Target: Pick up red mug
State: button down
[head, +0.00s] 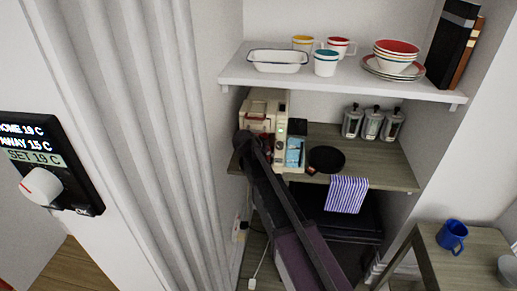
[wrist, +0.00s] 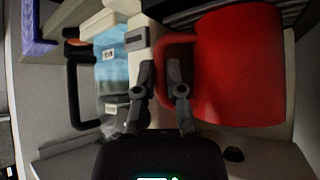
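The red mug (wrist: 238,65) fills the right of the wrist view, lying sideways in that picture, its handle (wrist: 172,40) pointing left. My gripper (wrist: 162,82) has its two fingers apart, one on each side of the handle. I see a gap between the fingers and no clear grip. In the head view my arm reaches to the left end of the wooden counter, in front of the cream appliance, and hides most of the mug and the fingers there.
Canisters (head: 371,124) stand at the back. Above, a white shelf (head: 335,88) holds cups and bowls. A striped cloth (head: 346,195) hangs from the counter edge.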

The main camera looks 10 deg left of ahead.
jog(key=shift+r, duration=0.1)
dwell(0.3)
jog(key=shift+r+p, duration=0.2)
jog(key=shift+p, duration=0.15)
jog(key=shift+s, duration=0.25)
jog(key=s+d, duration=0.2)
jog(key=s, duration=0.6)
jog(key=s+d, duration=0.2)
jog(key=s, duration=0.7)
jog(key=shift+d, duration=0.3)
jog(key=shift+w, duration=0.1)
jog(key=d+m+g+h, duration=0.1)
jog(key=d+m, duration=0.2)
jog(key=d, duration=1.5)
jog(key=shift+s+d+g+h, duration=0.2)
jog(key=shift+g+h, duration=0.1)
jog(key=shift+h, duration=0.1)
jog(key=shift+a, duration=0.1)
